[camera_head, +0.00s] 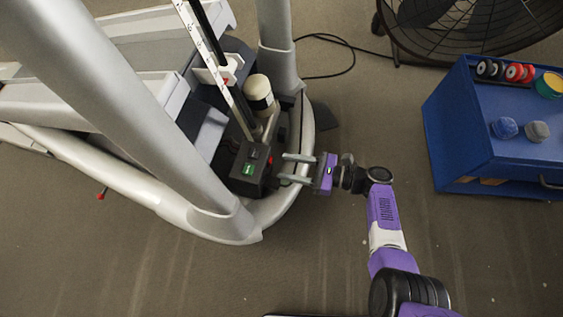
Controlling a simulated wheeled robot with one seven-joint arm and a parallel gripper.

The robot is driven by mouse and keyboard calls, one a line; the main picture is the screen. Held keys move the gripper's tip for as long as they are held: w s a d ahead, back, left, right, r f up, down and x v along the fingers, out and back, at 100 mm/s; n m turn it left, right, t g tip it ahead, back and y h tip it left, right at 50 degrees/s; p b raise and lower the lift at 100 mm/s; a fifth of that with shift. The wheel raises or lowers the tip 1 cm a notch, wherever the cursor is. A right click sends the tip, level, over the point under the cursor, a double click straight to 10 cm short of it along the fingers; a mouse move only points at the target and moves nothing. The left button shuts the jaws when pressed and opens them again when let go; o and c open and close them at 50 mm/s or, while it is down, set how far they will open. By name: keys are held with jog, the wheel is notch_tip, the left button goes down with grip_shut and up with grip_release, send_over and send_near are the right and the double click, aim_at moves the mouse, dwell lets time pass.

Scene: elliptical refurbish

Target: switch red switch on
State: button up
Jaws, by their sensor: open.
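A black control box (244,180) sits inside the base of the grey elliptical machine. Its top carries a lit green switch (249,169) and a dark switch (254,154). A small red spot (270,160) shows at the box's right edge, close to my fingertips; it is too small to tell whether it is the red switch or which way it is set. My gripper (282,168) is open and comes from the right. Its two grey fingers are spread and point left at the box's right side. I cannot tell whether they touch it.
The elliptical's thick grey frame (150,110) rises left of the box, and an upright post (275,45) stands behind. A white cylinder (258,92) is behind the box. A blue cabinet (470,140) with dumbbells and a fan (470,25) are at right. Open floor lies in front.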

jog(key=shift+p+v, duration=0.4)
jog(key=shift+v, duration=1.95)
